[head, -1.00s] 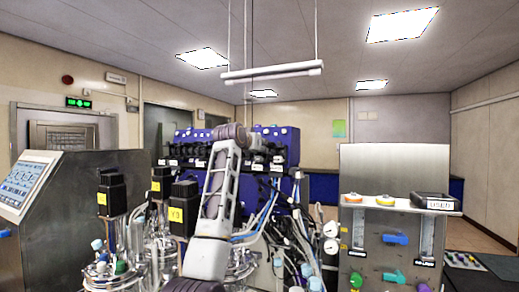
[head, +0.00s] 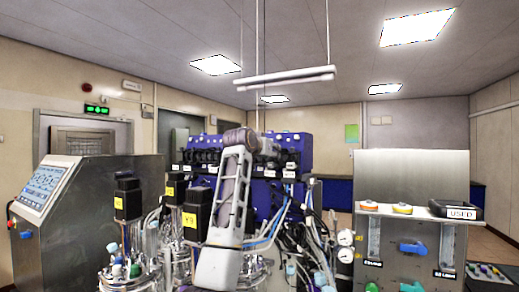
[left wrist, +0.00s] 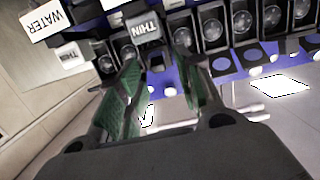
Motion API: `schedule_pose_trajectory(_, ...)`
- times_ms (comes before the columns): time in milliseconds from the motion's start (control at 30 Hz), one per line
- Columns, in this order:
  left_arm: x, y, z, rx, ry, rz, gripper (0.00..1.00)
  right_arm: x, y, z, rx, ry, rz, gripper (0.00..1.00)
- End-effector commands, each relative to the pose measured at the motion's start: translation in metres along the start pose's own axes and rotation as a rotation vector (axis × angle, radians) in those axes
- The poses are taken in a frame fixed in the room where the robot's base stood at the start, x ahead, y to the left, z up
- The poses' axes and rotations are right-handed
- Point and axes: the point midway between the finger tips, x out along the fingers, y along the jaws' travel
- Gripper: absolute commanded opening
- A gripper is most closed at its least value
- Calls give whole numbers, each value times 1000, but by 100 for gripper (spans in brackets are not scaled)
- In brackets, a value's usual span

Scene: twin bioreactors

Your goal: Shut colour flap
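The blue pump unit (head: 305,148) stands behind the vessels in the head view, with a row of dark pump heads and small white labels. I cannot make out which part is the colour flap. My left gripper (left wrist: 158,62) is open and empty, its green-padded fingers apart below the THIN label. In the head view my arm hides part of the unit, and the gripper is not clear. My right gripper is not in view.
Steel vessels with black motors (head: 196,212) crowd the front left, beside a cabinet with a screen (head: 42,185). Tubes and cables (head: 272,225) hang in front of the blue unit. A steel panel (head: 412,175) with knobs and a USED tray (head: 457,211) stands on the right.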

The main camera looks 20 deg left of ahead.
Motion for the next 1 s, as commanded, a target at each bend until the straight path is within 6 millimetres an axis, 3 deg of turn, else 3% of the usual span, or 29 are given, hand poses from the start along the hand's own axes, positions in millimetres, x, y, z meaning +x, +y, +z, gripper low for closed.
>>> schedule_pose_trajectory(1000, -93, 0, 0, 1, 3, -1, 36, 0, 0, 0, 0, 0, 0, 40)
